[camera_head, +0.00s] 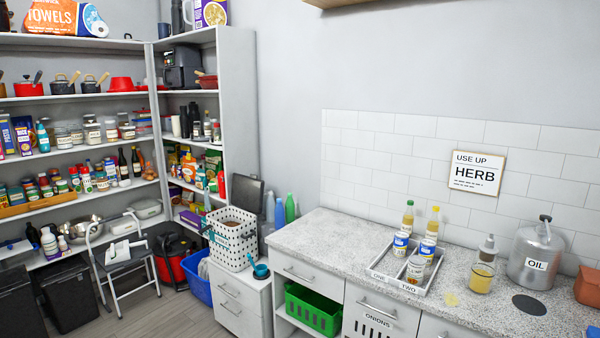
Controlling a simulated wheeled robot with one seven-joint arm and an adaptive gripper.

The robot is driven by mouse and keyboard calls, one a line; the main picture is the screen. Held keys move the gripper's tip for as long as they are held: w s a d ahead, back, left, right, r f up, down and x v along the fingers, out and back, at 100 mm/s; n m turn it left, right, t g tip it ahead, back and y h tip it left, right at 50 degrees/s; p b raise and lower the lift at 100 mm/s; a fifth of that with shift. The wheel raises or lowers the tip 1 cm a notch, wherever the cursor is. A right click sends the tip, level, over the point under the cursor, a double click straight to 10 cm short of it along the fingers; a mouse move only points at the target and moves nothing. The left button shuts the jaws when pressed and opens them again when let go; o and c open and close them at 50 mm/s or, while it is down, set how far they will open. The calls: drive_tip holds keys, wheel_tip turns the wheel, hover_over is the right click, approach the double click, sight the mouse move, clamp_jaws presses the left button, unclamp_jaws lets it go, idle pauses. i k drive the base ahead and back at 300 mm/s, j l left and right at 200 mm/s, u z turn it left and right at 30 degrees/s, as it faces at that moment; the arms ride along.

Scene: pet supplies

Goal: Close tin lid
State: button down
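A white bin with black dots (230,249) stands on a low white cabinet left of the counter. Its top is open and brown contents show inside. A dark grey square panel (246,195), which looks like a raised lid, stands upright at its back edge. I cannot tell for sure whether this bin is the tin. A round metal container labelled OIL (530,268) stands at the right end of the counter, its top apparently covered. My gripper is not in view.
A teal scoop or cup (261,271) sits at the cabinet's front corner. Green and blue bottles (281,211) stand close behind the bin. A grey folding step stool (125,262) and blue crate (198,279) stand to its left. The counter's left part (318,238) is clear.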

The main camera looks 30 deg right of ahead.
sight(246, 192)
drive_tip(key=i+l, duration=0.35)
drive_tip(key=i+l+z, duration=0.1)
drive_tip(key=i+l, duration=0.25)
drive_tip(key=i, duration=0.2)
drive_tip(key=i+l, duration=0.3)
drive_tip(key=i, duration=0.15)
drive_tip(key=i+j, duration=0.3)
drive_tip(key=i, duration=0.25)
drive_tip(key=i+j, duration=0.35)
drive_tip(key=i, duration=0.15)
